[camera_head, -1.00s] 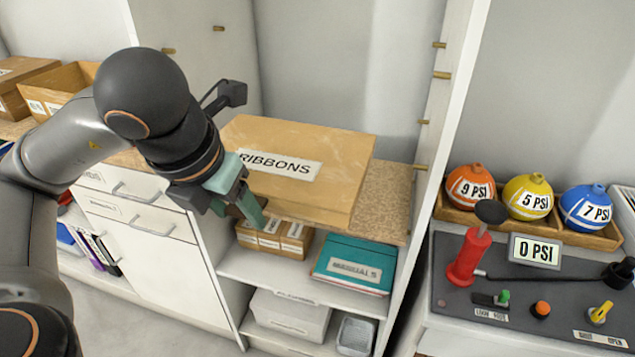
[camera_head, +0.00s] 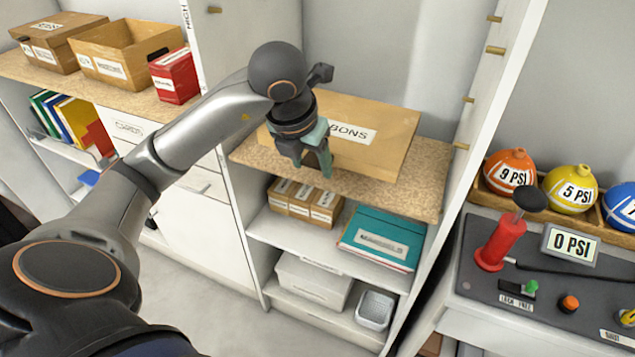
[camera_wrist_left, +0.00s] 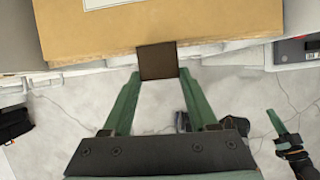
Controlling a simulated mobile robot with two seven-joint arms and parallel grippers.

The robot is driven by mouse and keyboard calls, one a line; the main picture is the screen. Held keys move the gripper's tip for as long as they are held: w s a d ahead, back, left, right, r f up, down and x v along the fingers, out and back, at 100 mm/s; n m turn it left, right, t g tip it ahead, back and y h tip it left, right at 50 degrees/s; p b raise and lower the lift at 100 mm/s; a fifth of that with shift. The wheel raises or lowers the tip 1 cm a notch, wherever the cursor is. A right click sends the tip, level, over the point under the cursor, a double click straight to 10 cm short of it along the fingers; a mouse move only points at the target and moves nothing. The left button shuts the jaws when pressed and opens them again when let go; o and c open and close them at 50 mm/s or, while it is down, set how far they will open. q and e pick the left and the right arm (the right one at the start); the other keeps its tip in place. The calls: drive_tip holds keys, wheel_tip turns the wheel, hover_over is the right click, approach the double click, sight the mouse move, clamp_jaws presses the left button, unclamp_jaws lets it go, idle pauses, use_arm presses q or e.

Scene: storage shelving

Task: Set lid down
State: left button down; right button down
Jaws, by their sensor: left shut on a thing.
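In the left wrist view, the fingers of my left gripper (camera_wrist_left: 158,78) are shut on a small dark brown tab on the edge of the lid (camera_wrist_left: 110,35). My right gripper (camera_wrist_left: 284,135) shows at the lower right there; its opening is unclear.
Upright white panels flank the shelf; the right one (camera_head: 480,130) is close to the lid. Small boxes (camera_head: 305,202) and a teal folder (camera_head: 382,238) lie below. An open cardboard box (camera_head: 130,70) and a red box (camera_head: 175,78) stand left. A pump console (camera_head: 540,265) stands right.

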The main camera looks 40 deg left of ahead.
sight(315, 161)
use_arm(q)
drive_tip(key=shift+w+a+f, duration=0.25)
drive_tip(key=shift+w+f, duration=0.8)
drive_tip(key=shift+f, duration=0.15)
drive_tip(key=x, duration=0.3)
drive_tip(key=shift+s+f+b, duration=0.2)
drive_tip(key=shift+f+b, duration=0.1)
drive_tip(key=shift+f, duration=0.2)
use_arm(e)
drive_tip(key=shift+f, duration=0.15)
use_arm(q)
drive_tip(key=shift+f, duration=0.1)
use_arm(e)
drive_tip(key=shift+f, duration=0.1)
use_arm(q)
drive_tip(key=c, duration=0.6)
unclamp_jaws()
drive_tip(key=shift+f, duration=0.1)
drive_tip(key=o, duration=0.4)
use_arm(e)
drive_tip(key=shift+w, duration=0.1)
drive_tip(key=shift+r, duration=0.2)
